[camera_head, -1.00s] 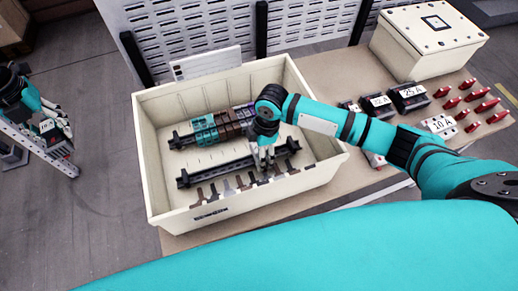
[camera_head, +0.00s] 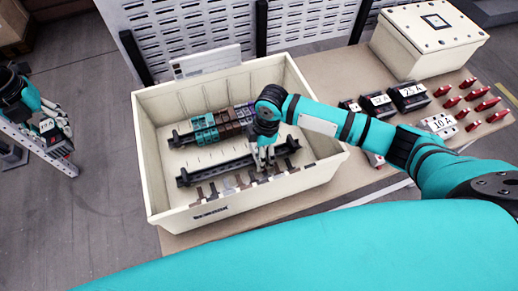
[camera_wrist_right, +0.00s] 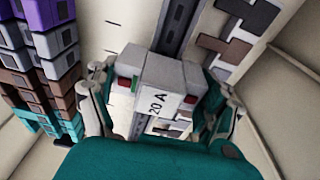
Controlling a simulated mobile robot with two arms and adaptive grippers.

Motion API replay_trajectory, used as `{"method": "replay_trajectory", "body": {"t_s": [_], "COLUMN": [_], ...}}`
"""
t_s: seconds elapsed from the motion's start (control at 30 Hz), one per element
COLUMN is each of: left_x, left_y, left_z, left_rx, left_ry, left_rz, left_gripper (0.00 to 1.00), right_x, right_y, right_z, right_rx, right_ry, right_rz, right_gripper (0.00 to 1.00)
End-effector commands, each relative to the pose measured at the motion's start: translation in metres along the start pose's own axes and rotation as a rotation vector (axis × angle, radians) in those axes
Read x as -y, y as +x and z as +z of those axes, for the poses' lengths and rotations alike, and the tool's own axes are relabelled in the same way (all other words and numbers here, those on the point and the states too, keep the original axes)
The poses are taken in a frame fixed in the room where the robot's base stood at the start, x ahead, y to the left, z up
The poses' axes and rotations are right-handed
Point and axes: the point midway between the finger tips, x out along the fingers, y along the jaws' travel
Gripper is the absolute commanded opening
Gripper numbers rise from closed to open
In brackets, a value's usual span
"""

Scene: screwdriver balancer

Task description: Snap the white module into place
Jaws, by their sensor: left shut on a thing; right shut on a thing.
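The white module (camera_wrist_right: 150,72), labelled 20 A, is between the fingers of my right gripper (camera_wrist_right: 160,105), which is shut on it. The module is over the front dark rail (camera_wrist_right: 178,28); I cannot tell whether it touches or is seated on it. In the head view my right gripper (camera_head: 263,160) is low in the cream box (camera_head: 160,195) at the front rail (camera_head: 225,168), and hides most of the module. My left gripper (camera_head: 58,128) is far left, outside the box, shut on a small dark-and-white labelled module (camera_head: 48,126).
A rear rail holds teal, brown and purple modules (camera_head: 225,122), also seen in the wrist view (camera_wrist_right: 50,60). Flat brown and grey pieces (camera_head: 240,183) line the box's front. Labelled modules (camera_head: 408,97), red-handled parts (camera_head: 480,92) and a closed box (camera_head: 430,45) stand on the table right.

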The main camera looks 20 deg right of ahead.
Motion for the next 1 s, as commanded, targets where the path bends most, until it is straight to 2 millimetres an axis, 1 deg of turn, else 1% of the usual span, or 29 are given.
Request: {"method": "replay_trajectory", "body": {"t_s": [0.73,0.77,0.9,1.0], "left_x": [0.0,0.0,0.0,0.0], "left_y": [-0.0062,-0.0062,-0.0062,-0.0062], "left_z": [0.0002,0.0002,0.0002,0.0002], "left_rx": [0.001,0.001,0.001,0.001], "left_ry": [0.0,0.0,0.0,0.0], "left_rz": [0.0,0.0,0.0,0.0], "left_gripper": [0.0,0.0,0.0,0.0], "right_x": [0.0003,0.0003,0.0003,0.0003], "right_y": [0.0015,0.0015,0.0015,0.0015], "right_z": [-0.0001,0.0,0.0,0.0001], "right_rx": [-0.001,0.0,0.0,0.0], "right_ry": [0.0,0.0,0.0,0.0], "right_rz": [-0.001,-0.001,-0.001,-0.001], "right_gripper": [0.43,0.83,1.0,1.0]}}
